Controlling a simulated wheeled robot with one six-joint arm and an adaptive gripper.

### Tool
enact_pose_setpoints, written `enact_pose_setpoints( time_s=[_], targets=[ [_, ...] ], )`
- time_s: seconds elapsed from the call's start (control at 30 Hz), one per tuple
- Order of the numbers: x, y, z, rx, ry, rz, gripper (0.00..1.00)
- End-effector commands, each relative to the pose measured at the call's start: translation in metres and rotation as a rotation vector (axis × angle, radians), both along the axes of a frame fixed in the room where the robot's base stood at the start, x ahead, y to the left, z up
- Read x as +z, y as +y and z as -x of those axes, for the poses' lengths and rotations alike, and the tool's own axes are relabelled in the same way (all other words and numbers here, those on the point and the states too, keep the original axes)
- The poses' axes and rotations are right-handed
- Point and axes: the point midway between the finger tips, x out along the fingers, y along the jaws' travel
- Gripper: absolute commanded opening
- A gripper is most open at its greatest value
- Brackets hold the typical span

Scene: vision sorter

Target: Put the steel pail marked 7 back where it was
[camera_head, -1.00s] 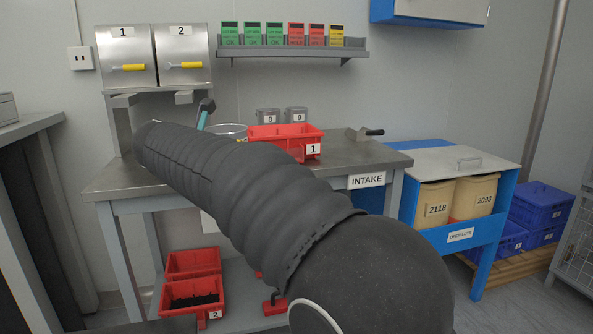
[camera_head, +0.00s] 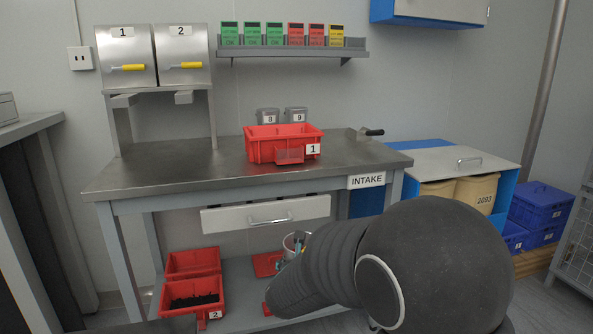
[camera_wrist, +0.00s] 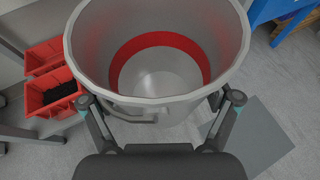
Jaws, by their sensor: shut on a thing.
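The steel pail (camera_wrist: 160,72) fills the upper middle of the wrist view. It is open at the top and looks empty, with a red band inside; no number shows on it. My gripper (camera_wrist: 160,102) is shut on the pail, one finger on each side of its near wall. My arm hides most of the pail and gripper there. I cannot tell whether the pail touches the shelf.
The bench (camera_head: 215,165) holds a red bin marked 1 (camera_head: 262,148) and grey containers marked 8 (camera_head: 268,116) and 9 (camera_head: 296,115).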

Motion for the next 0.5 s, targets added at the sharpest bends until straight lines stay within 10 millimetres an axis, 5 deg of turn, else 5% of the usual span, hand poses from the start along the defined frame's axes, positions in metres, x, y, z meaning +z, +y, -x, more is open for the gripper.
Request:
enact_pose_setpoints(
  time_s=[0.27, 0.5],
  targets=[
    [-0.072, -0.08, 0.036, -0.028, 0.006, 0.003, 0.18],
    [-0.085, -0.134, 0.04, -0.123, -0.003, 0.0, 0.18]
  ],
)
